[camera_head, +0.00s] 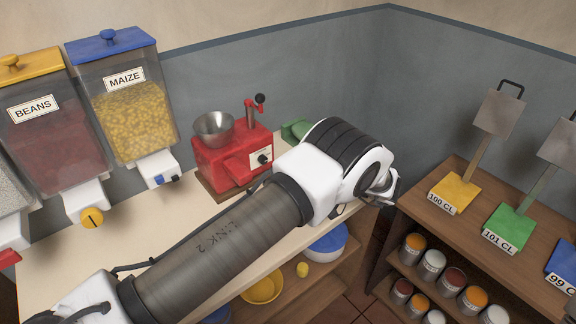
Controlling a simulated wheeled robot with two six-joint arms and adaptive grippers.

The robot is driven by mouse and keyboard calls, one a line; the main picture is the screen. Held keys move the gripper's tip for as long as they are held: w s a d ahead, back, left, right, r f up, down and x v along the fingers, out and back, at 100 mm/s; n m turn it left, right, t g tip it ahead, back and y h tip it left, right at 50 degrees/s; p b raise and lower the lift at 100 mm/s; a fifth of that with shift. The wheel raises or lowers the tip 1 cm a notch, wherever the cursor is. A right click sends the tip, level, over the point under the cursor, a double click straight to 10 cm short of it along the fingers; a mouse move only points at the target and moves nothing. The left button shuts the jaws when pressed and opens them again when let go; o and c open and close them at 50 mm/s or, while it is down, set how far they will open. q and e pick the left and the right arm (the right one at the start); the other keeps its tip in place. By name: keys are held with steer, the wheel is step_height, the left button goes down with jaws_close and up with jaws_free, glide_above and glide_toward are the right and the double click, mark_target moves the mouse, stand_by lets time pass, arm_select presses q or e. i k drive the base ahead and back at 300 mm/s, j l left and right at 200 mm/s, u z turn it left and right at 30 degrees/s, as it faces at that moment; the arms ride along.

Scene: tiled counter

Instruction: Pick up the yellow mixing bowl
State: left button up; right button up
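A yellow mixing bowl (264,290) sits on the shelf under the counter, at the bottom centre of the head view. Part of its left side is hidden by my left arm. My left arm comes in from the lower left and crosses over the counter. Its end, with metal parts of the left gripper (383,190), is at the counter's right end, above and to the right of the bowl and apart from it. I cannot see whether its fingers are open or shut. My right gripper is not in view.
A red grinder (228,160) stands on the counter (150,228). A wooden shelf unit (402,208) with several cans stands at right.

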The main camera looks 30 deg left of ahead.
mark_target(265, 290)
steer(key=l, duration=1.5)
